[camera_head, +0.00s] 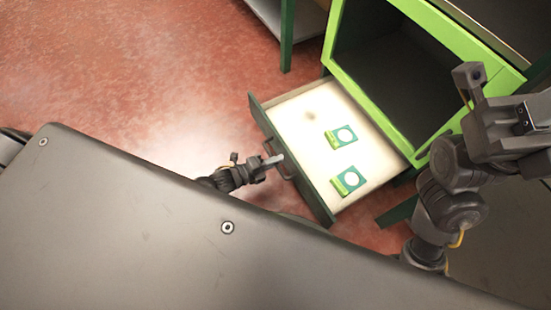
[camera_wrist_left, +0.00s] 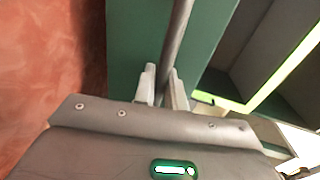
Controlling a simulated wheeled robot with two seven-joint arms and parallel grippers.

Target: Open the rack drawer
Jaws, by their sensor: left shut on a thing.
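The rack drawer (camera_head: 312,108) is pulled out of the green rack (camera_head: 397,80) in the head view. It has a dark green front, and its pale floor shows widely. My left gripper (camera_head: 273,160) is at the outside of the drawer front and shut on the grey bar handle (camera_head: 286,168). In the left wrist view, the fingers of my left gripper (camera_wrist_left: 163,88) are on either side of the handle bar (camera_wrist_left: 178,35), against the green drawer front (camera_wrist_left: 135,45). My right arm crosses the right side of the head view, but its gripper does not show.
Two green items with white discs (camera_head: 341,137) (camera_head: 349,180) lie in the drawer. Above it is an empty dark compartment (camera_head: 390,85) with a bright green frame. The red floor (camera_head: 130,90) left of the drawer is clear.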

